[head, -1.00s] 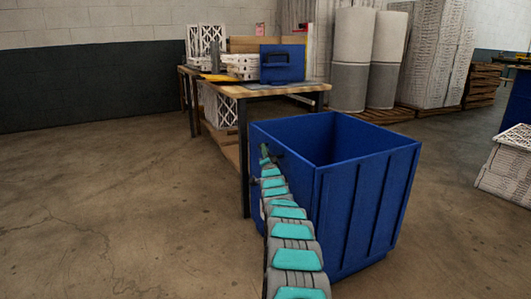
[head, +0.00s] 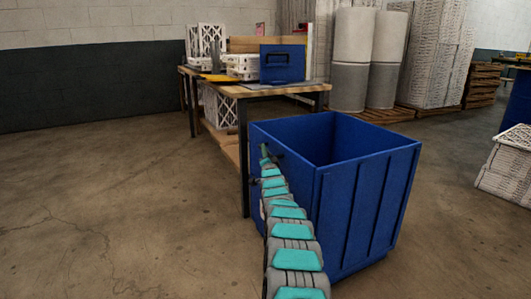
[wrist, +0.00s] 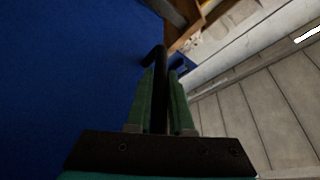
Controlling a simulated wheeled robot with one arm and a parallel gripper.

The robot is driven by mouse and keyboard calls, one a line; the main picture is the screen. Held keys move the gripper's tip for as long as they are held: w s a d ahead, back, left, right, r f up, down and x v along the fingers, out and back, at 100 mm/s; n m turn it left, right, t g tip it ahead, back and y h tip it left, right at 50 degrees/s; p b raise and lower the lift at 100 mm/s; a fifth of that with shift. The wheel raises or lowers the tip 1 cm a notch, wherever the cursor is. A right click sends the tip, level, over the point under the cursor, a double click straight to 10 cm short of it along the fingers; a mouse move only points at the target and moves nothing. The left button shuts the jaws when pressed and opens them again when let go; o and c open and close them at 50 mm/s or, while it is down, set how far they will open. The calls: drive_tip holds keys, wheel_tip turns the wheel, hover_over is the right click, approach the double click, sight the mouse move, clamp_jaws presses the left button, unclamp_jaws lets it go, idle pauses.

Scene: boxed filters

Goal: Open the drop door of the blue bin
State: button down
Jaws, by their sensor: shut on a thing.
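The blue bin (head: 368,210) stands on the floor at the middle right in the head view, upright, with an open top. My arm reaches along its left side, where small dark fittings show; that side's door is mostly hidden by the arm. In the wrist view my gripper (wrist: 163,82) has its two green fingers shut on a black bar handle (wrist: 159,62). The bar runs between the fingers and bends left at its top, towards the blue panel (wrist: 70,80). Whether the door is ajar cannot be told.
A wooden workbench (head: 245,91) stands just behind and left of the bin, with boxed filters and a blue case (head: 282,64) on it. Tall rolls (head: 353,60) stand on a pallet behind. A filter stack (head: 508,165) is at the right edge. Floor at left is clear.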

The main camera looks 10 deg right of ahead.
idle(0.3)
drive_tip(key=s+a+f+n+t+y+b, duration=0.1)
drive_tip(key=s+a+f+n+y+b, duration=0.1)
drive_tip(key=a+f+n, duration=0.4)
drive_tip(key=s+a+f+n+y+b, duration=0.1)
drive_tip(key=s+a+f+n+y, duration=0.2)
drive_tip(key=a, duration=0.4)
drive_tip(key=a+f+n+g+y+b, duration=0.1)
drive_tip(key=a+f+n+y, duration=0.2)
drive_tip(key=f+n, duration=0.4)
drive_tip(key=s+a+f+n+g+y+b, duration=0.1)
drive_tip(key=a+f+n+y, duration=0.2)
drive_tip(key=f+n, duration=0.4)
drive_tip(key=shift+f, duration=1)
drive_tip(key=shift+s+a, duration=0.1)
drive_tip(key=c, duration=0.8)
unclamp_jaws()
